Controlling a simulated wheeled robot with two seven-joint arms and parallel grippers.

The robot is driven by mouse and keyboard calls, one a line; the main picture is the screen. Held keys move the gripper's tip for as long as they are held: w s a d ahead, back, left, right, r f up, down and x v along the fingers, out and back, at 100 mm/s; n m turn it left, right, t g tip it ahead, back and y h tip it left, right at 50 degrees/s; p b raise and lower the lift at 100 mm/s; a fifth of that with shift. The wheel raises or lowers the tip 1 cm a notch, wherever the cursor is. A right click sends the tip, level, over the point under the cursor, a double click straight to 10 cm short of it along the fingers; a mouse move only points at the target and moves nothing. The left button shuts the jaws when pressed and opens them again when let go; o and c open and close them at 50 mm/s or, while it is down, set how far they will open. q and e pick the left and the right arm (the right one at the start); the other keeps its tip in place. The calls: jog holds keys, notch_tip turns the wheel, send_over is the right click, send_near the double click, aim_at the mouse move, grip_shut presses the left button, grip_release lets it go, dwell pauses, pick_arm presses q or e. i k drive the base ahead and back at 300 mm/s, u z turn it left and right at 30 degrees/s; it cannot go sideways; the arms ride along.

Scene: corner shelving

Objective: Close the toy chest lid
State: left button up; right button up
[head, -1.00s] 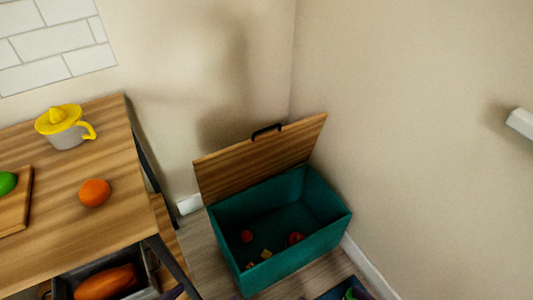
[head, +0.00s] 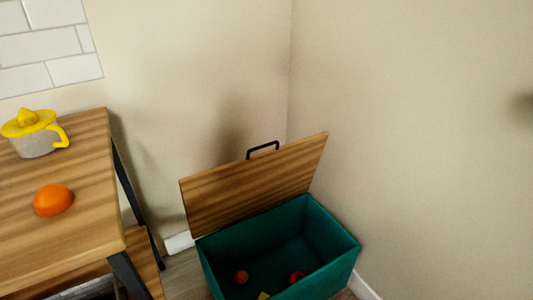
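The toy chest (head: 335,262) is a teal box on the floor in the corner, at the lower middle of the head view. Its wooden lid (head: 255,182) stands open, raised at the back edge and leaning toward the wall. A black handle (head: 263,147) sits on the lid's upper edge. Inside the chest lie a red ball (head: 241,276), another red toy (head: 297,276) and a yellow block (head: 263,296). Neither of my grippers is in view.
A wooden table (head: 85,160) stands on the left with an orange (head: 53,200) and a grey and yellow juicer (head: 36,138) on it. A dark table leg (head: 130,275) is left of the chest. Walls close in behind and to the right.

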aim_at(214, 199)
jog(key=k, duration=0.5)
jog(key=u, duration=0.95)
jog(key=i, duration=0.75)
jog(key=z, duration=0.1)
